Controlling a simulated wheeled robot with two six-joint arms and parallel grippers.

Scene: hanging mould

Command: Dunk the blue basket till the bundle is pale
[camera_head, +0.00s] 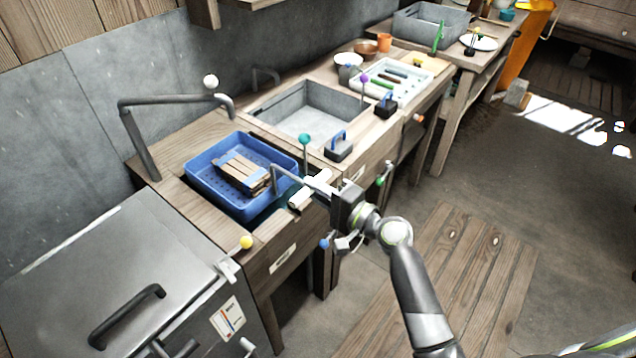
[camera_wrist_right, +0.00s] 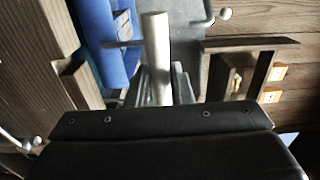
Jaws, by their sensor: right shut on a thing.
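The blue basket (camera_head: 216,194) sits in an opening in the wooden counter at the left in the head view, and its blue side also shows in the right wrist view (camera_wrist_right: 92,35). A brown bundle (camera_head: 243,174) of slats lies inside it, without a pale look. A thin grey bent handle rises at the basket's right side. My right gripper (camera_head: 308,187) is at that side, shut on the handle; the exact grip is partly hidden. In the right wrist view, a pale cylinder stands in front of the gripper. My left gripper is not in view.
A grey metal-lidded box (camera_head: 110,265) stands at the front left. A bent pipe (camera_head: 140,140) rises behind the basket. A grey sink (camera_head: 312,112) lies to the right, with a green-knobbed lever (camera_head: 305,140) between. A white tray (camera_head: 395,80) sits farther back.

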